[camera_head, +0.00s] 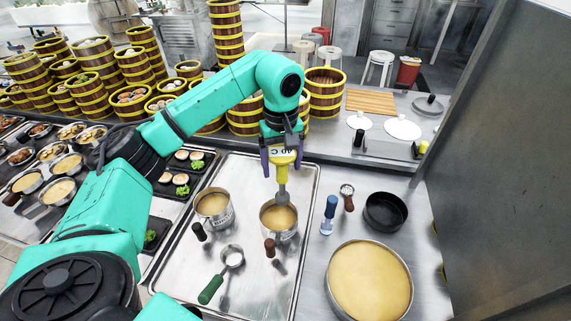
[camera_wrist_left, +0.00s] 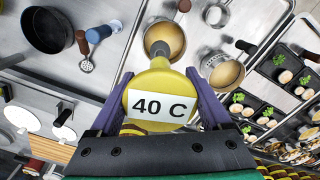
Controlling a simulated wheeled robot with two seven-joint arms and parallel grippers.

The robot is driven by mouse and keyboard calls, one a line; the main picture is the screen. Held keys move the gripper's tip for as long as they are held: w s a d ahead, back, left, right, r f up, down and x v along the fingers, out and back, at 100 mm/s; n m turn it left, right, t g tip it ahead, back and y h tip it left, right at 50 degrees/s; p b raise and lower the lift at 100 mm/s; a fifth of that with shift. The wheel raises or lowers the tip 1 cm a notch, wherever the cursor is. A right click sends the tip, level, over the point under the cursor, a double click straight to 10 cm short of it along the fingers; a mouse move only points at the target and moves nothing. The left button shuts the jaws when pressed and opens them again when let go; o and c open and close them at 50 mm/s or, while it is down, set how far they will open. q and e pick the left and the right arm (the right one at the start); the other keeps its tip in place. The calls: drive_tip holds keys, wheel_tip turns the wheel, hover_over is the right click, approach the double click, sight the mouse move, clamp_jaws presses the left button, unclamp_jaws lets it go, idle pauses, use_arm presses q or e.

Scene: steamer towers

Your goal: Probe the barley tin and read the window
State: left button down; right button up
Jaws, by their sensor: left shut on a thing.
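My left gripper (camera_head: 282,158) is shut on a yellow probe (camera_head: 284,161) with a grey shaft, held upright over the tray. The window on its head reads 40 C in the left wrist view (camera_wrist_left: 160,106). The shaft points down at a dark-handled tin (camera_head: 293,237) of tan contents, and its grey tip overlaps the tin's opening. I cannot tell how deep the tip sits. A similar tin (camera_head: 214,224) stands to its left on the tray. No label telling which is barley is readable. My right gripper is not in view.
The metal tray (camera_head: 310,185) also holds a green-handled ladle (camera_head: 233,256). To its right are a blue-handled tool (camera_head: 329,213), a small strainer (camera_head: 347,192), a black pan (camera_head: 386,211) and a large tan-filled pan (camera_head: 370,283). Steamer towers (camera_head: 228,32) stand behind. A grey panel (camera_head: 510,150) bounds the right.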

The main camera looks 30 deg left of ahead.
sight(277, 180)
use_arm(q)
drive_tip(key=f+b, duration=0.1)
drive_tip(key=a+f+b, duration=0.1)
drive_tip(key=f, duration=0.1)
drive_tip(key=f+b, duration=0.1)
drive_tip(key=f, duration=0.1)
drive_tip(key=shift+s+a+f+b, duration=0.1)
drive_tip(key=shift+s+a+b, duration=0.1)
drive_tip(key=shift+a+b, duration=0.15)
drive_tip(key=shift+f+b, duration=0.35)
drive_tip(key=shift+f, duration=0.1)
drive_tip(key=shift+d, duration=0.1)
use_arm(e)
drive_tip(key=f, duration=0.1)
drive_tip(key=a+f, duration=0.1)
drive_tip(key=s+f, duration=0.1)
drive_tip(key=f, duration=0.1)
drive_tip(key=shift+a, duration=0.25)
use_arm(q)
drive_tip(key=shift+r, duration=0.1)
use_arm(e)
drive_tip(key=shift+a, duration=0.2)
